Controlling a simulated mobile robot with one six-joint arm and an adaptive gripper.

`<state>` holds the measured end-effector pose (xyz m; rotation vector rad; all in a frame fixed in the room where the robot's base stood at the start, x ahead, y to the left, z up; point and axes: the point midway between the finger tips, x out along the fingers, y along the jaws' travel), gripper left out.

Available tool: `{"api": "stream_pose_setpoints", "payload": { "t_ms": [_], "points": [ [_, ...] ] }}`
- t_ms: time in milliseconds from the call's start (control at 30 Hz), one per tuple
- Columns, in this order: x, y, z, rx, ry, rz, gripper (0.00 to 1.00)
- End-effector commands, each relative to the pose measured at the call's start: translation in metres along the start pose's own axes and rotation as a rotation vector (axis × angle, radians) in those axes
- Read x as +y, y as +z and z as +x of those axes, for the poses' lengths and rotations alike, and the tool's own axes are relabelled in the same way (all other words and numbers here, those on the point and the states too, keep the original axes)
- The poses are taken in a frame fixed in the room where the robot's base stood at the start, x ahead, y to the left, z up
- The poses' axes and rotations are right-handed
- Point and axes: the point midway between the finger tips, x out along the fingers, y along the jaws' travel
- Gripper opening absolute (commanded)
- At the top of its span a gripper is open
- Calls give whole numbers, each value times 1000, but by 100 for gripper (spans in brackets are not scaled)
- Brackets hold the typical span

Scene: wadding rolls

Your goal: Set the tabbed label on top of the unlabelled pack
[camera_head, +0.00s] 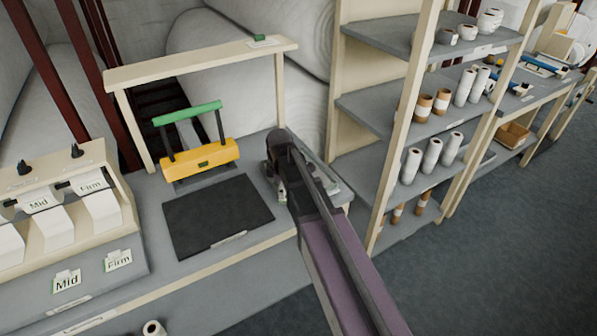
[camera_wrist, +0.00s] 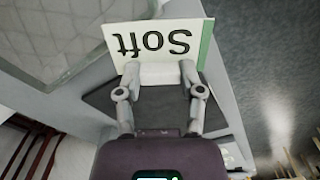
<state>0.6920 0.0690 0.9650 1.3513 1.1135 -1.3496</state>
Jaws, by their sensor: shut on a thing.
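The tabbed label (camera_wrist: 155,42) is a white card reading "Soft" with a green strip at one edge; the word is upside down in the wrist view. My gripper (camera_wrist: 160,75) is shut on its white tab, and the card stands out beyond the fingertips. In the head view my gripper (camera_head: 278,188) is over the right end of the bench, beside the black mat (camera_head: 215,215); the label is hidden there. A pale quilted surface (camera_wrist: 50,35) lies at the wrist view's upper left with no label visible; I cannot tell whether it is the unlabelled pack.
A yellow tool with a green handle (camera_head: 200,160) stands behind the mat under a wooden frame (camera_head: 190,65). Cards reading "Mid" (camera_head: 67,281) and "Firm" (camera_head: 118,260) lie at left, before a wooden rack (camera_head: 120,185). Shelves with rolls (camera_head: 430,120) stand at right.

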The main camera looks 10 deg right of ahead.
Motion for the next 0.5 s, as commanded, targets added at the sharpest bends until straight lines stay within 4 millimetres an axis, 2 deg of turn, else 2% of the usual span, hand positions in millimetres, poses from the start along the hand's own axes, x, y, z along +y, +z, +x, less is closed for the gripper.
{"api": "stream_pose_setpoints", "payload": {
  "t_ms": [100,300,500],
  "points": [
    [2,-11,-3,0,0,-166,31],
    [3,-25,-4,1,0,-392,31],
    [4,-30,-5,1,0,-497,31]
  ]
}}
